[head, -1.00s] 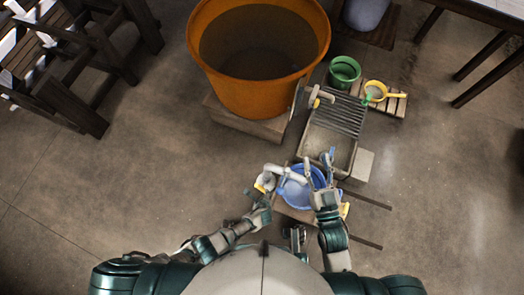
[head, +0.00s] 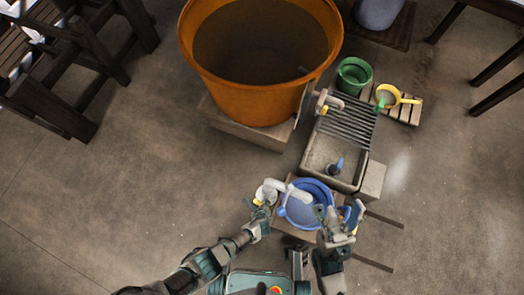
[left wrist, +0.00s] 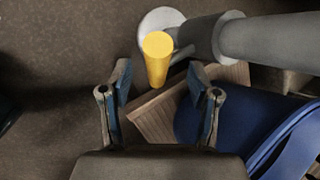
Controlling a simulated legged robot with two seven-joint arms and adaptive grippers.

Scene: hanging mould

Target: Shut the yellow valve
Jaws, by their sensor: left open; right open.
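The yellow valve handle (left wrist: 158,60) sits on a round grey fitting beside a thick grey pipe (left wrist: 245,38) in the left wrist view. In the head view the handle (head: 257,201) is a small yellow spot at the left end of the white tap (head: 298,189). My left gripper (head: 250,209) is open just below and left of it. In the left wrist view, the handle's lower end lies between the open fingers (left wrist: 158,90); contact cannot be told. My right gripper (head: 340,213) is open and empty by the right side of the blue basin (head: 283,208).
A stone sink (head: 316,155) holds a small blue item (head: 339,166). A large orange tub (head: 258,109) with its own tap (head: 328,100) stands behind. A green bucket (head: 354,75) and yellow dipper (head: 397,95) are at back right.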

